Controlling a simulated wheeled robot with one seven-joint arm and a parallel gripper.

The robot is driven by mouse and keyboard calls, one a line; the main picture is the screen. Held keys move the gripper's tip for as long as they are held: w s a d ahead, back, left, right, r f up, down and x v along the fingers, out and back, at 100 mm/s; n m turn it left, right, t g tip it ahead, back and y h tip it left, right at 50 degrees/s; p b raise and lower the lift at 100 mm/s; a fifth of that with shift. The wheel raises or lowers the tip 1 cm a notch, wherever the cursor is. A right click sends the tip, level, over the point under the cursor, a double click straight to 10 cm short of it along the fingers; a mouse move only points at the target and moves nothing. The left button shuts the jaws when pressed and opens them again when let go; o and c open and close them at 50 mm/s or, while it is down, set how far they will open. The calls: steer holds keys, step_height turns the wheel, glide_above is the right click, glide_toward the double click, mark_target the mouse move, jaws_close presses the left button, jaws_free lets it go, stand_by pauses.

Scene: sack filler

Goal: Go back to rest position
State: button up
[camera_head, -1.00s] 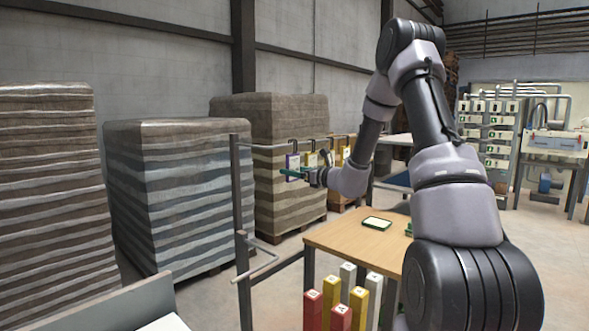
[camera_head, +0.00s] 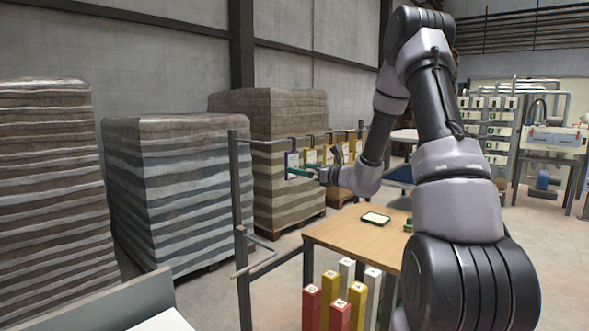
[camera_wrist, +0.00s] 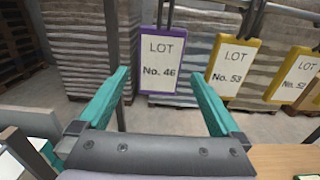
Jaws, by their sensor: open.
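A purple-framed tag reading "LOT No. 46" (camera_wrist: 161,62) hangs ahead, between and beyond the fingertips. It also shows in the head view (camera_head: 291,160), partly behind a finger. A yellow-framed tag "No. 53" (camera_wrist: 233,66) hangs to its right, followed by "No. 52" (camera_wrist: 296,76).
The tags hang from a rail on a grey post (camera_head: 237,190). Wrapped sack stacks (camera_head: 165,190) stand behind.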

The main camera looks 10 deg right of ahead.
steer(key=v, duration=0.6)
steer(key=s+a+r+n+g+y, duration=0.1)
steer(key=s+a+r+n+g, duration=0.35)
steer(key=s+a+n, duration=0.35)
steer(key=s+a+r+n+g, duration=0.35)
steer(key=s+n+g, duration=0.2)
steer(key=s, duration=0.35)
steer(key=s+d+r+n+t+h, duration=0.1)
steer(key=s+d+r+n+h, duration=0.1)
steer(key=s+d+n+h, duration=0.2)
steer(key=s+d+r+n+t+h, duration=0.1)
steer(key=s+d+n+h, duration=0.4)
steer(key=s, duration=0.6)
steer(key=shift+s+r+n+t+h, duration=0.3)
steer(key=shift+r+n, duration=0.4)
steer(key=shift+n, duration=0.45)
